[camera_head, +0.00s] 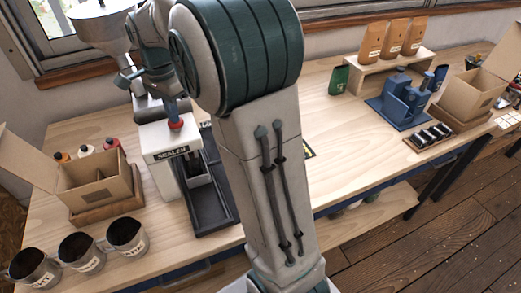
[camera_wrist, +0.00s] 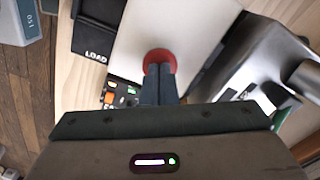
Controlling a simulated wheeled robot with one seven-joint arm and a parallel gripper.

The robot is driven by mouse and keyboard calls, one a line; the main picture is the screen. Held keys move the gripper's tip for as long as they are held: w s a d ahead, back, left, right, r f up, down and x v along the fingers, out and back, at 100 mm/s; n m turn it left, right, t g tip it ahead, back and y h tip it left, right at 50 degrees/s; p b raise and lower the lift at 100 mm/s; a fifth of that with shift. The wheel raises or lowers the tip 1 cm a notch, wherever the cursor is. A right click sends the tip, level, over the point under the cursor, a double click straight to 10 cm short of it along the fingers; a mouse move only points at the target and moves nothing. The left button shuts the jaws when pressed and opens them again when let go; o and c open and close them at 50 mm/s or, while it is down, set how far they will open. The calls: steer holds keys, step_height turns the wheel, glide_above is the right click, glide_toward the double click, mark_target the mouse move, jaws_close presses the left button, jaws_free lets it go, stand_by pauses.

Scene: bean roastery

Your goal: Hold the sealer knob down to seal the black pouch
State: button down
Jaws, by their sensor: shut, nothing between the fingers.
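The white sealer (camera_head: 159,140), with a dark SEALER label on its front, stands on the wooden bench left of centre. Its red knob (camera_head: 176,124) is on top; in the wrist view the knob (camera_wrist: 160,54) shows just past my fingertips. My gripper (camera_wrist: 158,70) is shut and empty, pointing down with its fingertips over the knob. In the head view my gripper (camera_head: 172,108) seems to meet the knob; I cannot tell whether it is pressed down. I cannot clearly make out the black pouch; the sealer's opening is partly behind my arm.
A black tray (camera_head: 210,213) extends from the sealer's front. An open carton (camera_head: 90,190) and several dark labelled mugs (camera_head: 127,236) stand to its left. A metal hopper machine (camera_head: 102,28) is behind. A blue device (camera_head: 402,100) stands right; bench between is mostly clear.

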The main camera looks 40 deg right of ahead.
stand_by(0.4)
step_height(320, 180, up, 6)
steer(key=p, duration=0.5)
stand_by(0.8)
steer(key=s+f+n+t, duration=0.1)
steer(key=s+n+t, duration=0.1)
steer(key=s+n, duration=0.5)
steer(key=s+f+n+t, duration=0.1)
steer(key=s+n, duration=0.6)
steer(key=s, duration=0.9)
steer(key=shift+f+t+b, duration=0.3)
steer(key=shift+f+t, duration=0.1)
steer(key=shift+f, duration=0.15)
steer(key=shift+s+a, duration=0.1)
